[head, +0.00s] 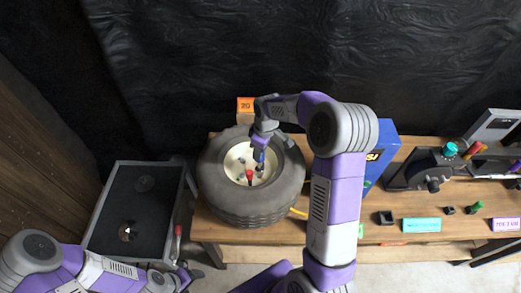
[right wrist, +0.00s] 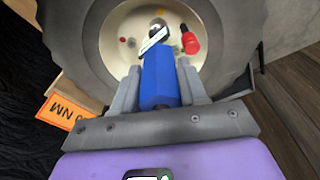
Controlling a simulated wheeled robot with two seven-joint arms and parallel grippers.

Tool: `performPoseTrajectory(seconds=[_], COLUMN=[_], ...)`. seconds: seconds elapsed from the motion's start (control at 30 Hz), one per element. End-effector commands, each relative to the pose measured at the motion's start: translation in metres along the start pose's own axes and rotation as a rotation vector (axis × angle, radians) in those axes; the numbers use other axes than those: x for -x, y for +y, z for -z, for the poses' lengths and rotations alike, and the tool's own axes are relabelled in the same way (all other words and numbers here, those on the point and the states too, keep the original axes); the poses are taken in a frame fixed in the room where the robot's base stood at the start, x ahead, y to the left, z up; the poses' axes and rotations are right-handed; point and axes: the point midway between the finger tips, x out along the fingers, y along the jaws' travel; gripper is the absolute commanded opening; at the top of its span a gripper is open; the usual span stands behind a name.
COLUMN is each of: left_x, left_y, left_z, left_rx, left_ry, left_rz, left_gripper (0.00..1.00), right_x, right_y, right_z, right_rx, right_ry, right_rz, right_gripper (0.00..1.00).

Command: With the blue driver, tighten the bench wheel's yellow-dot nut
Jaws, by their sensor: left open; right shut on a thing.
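The bench wheel (head: 213,187) lies flat on the bench, its cream hub (head: 233,163) facing up. My right gripper (head: 260,148) is over the hub, shut on the blue driver (right wrist: 160,78). The driver's metal end points into the hub in the right wrist view; whether it touches a nut I cannot tell. A red piece (right wrist: 189,42) stands in the hub beside it, also in the head view (head: 249,175). My left gripper (head: 183,276) is open and empty at lower left, away from the wheel.
An orange torque sign (head: 245,104) stands behind the wheel. A blue box (head: 386,143) and a dark fixture (head: 428,167) stand to the right on the wooden bench (head: 300,228). A grey-rimmed dark cart (head: 134,200) is at left, with a red-handled tool (head: 178,232) beside it.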

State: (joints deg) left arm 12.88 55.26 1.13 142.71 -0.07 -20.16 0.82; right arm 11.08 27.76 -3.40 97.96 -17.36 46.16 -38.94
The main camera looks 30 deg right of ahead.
Motion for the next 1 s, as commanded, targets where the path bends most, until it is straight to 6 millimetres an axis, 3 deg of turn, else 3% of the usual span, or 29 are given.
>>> performPoseTrajectory(seconds=[0.6,1.0], left_x=[0.027,0.028], left_y=[0.01,0.011], left_z=[-0.001,-0.001], left_rx=[0.0,0.0], left_ry=[0.0,0.0], left_rz=[0.0,0.0], left_gripper=[0.72,0.72], right_x=[0.04,0.043], right_y=[0.0,0.0], right_z=[0.005,0.006], right_rx=[0.001,0.0], right_ry=[0.002,0.001], right_rz=[-0.001,-0.001], right_gripper=[0.0,0.0])
